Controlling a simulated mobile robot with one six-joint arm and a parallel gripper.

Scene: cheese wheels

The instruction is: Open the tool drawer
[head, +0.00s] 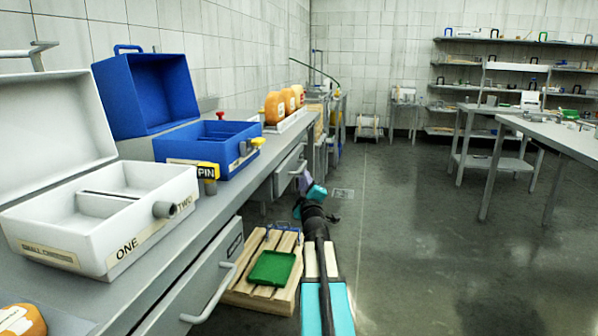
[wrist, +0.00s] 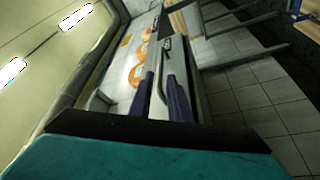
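A grey drawer (head: 284,178) with a pale bar handle (head: 298,167) is under the far part of the left bench. A nearer grey drawer (head: 195,290) has its own bar handle (head: 212,300) and a small label too small to read. I cannot tell which is the tool drawer. My gripper (head: 303,181) is just in front of the far drawer's handle, low beside the bench. In the wrist view its two purple fingers (wrist: 162,76) stand apart, with a pale strip of the bench or drawer showing between them. Whether they touch the handle cannot be told.
On the bench are an open white box (head: 110,215), an open blue box (head: 210,145) and orange cheese wheels (head: 275,108). A wooden pallet (head: 245,295) with a green tray (head: 271,268) lies below, beside my arm. The floor (head: 430,240) to the right is clear.

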